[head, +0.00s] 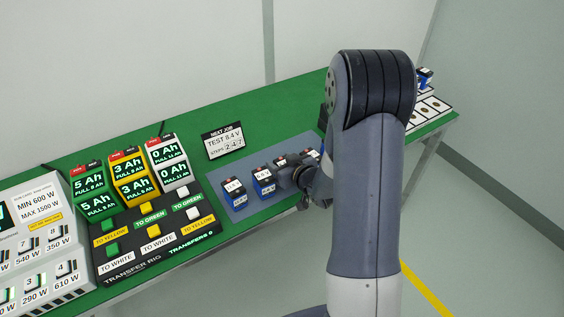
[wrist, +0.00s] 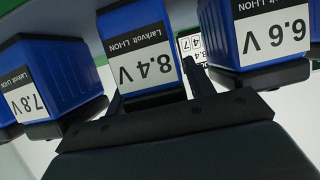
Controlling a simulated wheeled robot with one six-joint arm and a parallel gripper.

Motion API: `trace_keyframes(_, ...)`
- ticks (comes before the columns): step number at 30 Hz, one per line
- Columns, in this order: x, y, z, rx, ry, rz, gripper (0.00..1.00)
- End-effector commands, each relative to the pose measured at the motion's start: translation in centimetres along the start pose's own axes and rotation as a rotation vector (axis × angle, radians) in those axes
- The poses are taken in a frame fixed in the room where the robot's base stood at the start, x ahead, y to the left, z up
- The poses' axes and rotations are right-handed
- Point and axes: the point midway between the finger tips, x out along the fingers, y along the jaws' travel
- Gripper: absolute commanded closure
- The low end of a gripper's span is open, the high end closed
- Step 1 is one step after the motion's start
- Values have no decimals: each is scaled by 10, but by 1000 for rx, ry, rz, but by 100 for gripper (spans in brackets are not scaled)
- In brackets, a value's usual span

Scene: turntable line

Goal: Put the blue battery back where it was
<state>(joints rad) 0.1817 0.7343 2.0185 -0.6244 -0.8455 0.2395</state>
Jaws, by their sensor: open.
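Several blue batteries with dark tops stand in a row on a grey-blue mat (head: 240,209). My gripper (head: 300,180) is at this row, and my arm hides part of it in the head view. In the wrist view, the blue battery labelled 8.4 V (wrist: 140,62) is between the two open fingers of my gripper (wrist: 150,82). I cannot tell whether the fingers touch it. A 7.8 V blue battery (wrist: 50,80) is at the left and a 6.6 V one (wrist: 265,35) at the right. Another blue battery (head: 425,78) is on the white marked tray (head: 433,104) at the far right.
A sign reading TEST 8.4 V, STEPS 2-4-7 (head: 224,141) stands behind the row. A transfer rig (head: 160,236) with coloured buttons and a light grey power panel (head: 40,235) are at the left. The green table (head: 255,110) is clear at the back.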

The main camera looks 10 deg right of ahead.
Motion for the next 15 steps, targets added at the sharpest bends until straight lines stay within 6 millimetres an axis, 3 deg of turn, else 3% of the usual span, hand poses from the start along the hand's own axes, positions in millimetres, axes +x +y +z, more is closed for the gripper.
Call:
trace_keyframes(4,-6,0,-15,1,0,0,49)
trace_keyframes(15,-85,2,-9,1,1,5,49)
